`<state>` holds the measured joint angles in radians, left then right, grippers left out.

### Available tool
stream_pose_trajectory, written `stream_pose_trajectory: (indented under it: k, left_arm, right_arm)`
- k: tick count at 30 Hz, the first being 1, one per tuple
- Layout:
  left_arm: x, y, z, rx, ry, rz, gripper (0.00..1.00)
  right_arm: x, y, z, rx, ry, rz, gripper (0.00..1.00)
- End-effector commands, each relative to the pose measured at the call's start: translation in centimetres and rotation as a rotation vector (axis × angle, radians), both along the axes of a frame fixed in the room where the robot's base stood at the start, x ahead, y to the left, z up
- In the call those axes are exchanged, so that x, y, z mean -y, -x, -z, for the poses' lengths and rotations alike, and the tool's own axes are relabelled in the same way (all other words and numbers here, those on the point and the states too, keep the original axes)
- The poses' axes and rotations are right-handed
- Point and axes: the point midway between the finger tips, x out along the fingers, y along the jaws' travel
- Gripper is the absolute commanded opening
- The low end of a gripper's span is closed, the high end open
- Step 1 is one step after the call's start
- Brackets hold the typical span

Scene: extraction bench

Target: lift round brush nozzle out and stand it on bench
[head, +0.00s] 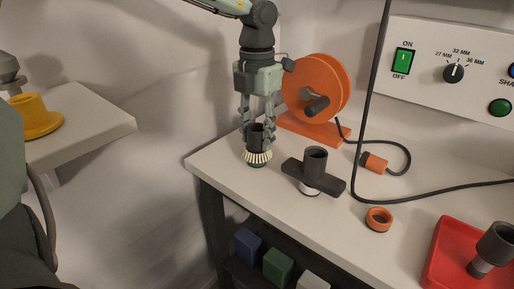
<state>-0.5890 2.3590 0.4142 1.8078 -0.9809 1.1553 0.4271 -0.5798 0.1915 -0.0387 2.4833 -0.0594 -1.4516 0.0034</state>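The round brush nozzle (257,156) is at the left end of the bench, upright, with a black tube on top and a ring of pale bristles below. A dark green piece shows under the bristles; I cannot tell if it is part of the nozzle or a holder. My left gripper (257,132) points down from above, its fingers on both sides of the black tube. The fingers are very near or touching it; contact is not clear. My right gripper is not in view.
A black wide nozzle (315,165) on a white base stands right of the brush. An orange reel (316,85) is close behind. An orange ring (378,220), orange plug (374,163), cable and red tray (450,240) lie further right. The bench (225,165) ends just left of the brush.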

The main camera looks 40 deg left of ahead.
Motion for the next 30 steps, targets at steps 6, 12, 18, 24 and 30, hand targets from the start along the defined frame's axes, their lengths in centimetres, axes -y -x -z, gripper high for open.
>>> stream_pose_trajectory:
  k: [6,12,18,24,30]
  left_arm:
    - [0.0,0.0,0.0,0.000,0.000,0.000,0.07]
    - [0.0,0.0,0.0,0.000,0.000,0.000,0.00]
    - [0.0,0.0,-0.5,0.001,0.000,0.000,0.00]
    - [0.0,0.0,-1.1,0.000,-0.001,0.000,0.00]
    - [0.0,0.0,-1.7,0.000,0.000,0.000,0.00]
  right_arm:
    - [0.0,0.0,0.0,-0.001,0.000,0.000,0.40]
    - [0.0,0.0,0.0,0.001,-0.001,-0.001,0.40]
    - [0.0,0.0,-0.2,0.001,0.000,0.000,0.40]
    - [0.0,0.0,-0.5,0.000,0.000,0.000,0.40]
    - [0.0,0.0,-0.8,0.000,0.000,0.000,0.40]
